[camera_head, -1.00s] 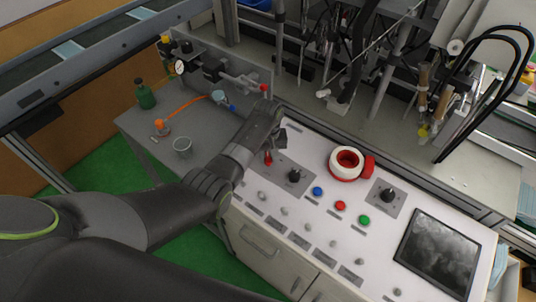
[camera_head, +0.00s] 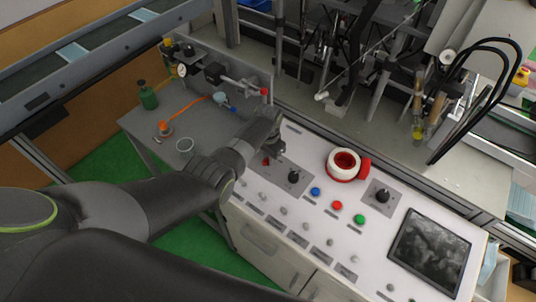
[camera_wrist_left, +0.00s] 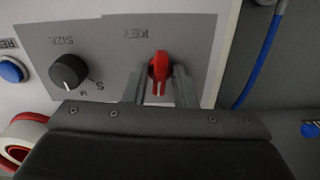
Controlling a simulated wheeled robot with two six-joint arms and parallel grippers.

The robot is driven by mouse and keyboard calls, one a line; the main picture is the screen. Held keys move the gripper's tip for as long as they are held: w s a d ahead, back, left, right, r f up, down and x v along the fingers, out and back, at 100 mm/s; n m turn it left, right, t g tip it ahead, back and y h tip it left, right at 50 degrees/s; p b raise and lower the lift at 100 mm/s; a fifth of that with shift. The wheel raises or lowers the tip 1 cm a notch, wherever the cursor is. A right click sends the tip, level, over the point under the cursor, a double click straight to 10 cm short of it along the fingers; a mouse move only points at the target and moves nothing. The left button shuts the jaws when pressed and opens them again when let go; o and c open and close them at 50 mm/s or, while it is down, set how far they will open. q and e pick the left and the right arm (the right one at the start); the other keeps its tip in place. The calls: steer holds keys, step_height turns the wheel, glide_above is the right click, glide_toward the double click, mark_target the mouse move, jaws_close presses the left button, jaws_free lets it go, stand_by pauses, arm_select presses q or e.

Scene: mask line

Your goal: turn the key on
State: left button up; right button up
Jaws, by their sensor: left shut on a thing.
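The red key (camera_wrist_left: 159,68) sits in the grey panel (camera_wrist_left: 109,40) under the label KEY in the left wrist view. It also shows as a small red spot (camera_head: 266,161) at the left of the control panel in the head view, partly hidden by my gripper. My left gripper (camera_wrist_left: 160,88) is at the key, its two fingers on either side of the red handle, and shut on it. In the head view the left gripper (camera_head: 272,148) reaches down over the panel's left end. My right gripper is not in view.
A black SIZE knob (camera_wrist_left: 70,71) is beside the key. Blue (camera_head: 315,191), red (camera_head: 337,205) and green (camera_head: 361,219) buttons follow along the panel. A white and red tape roll (camera_head: 344,164) stands behind them. A dark screen (camera_head: 430,252) is at the right end.

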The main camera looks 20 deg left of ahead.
arm_select(q)
steer(key=m, duration=0.3)
steer(key=shift+r+m+p, duration=0.1)
steer(key=shift+m+p, duration=0.25)
steer(key=shift+m, duration=2.05)
steer(key=o, duration=1)
steer(key=shift+p, duration=0.3)
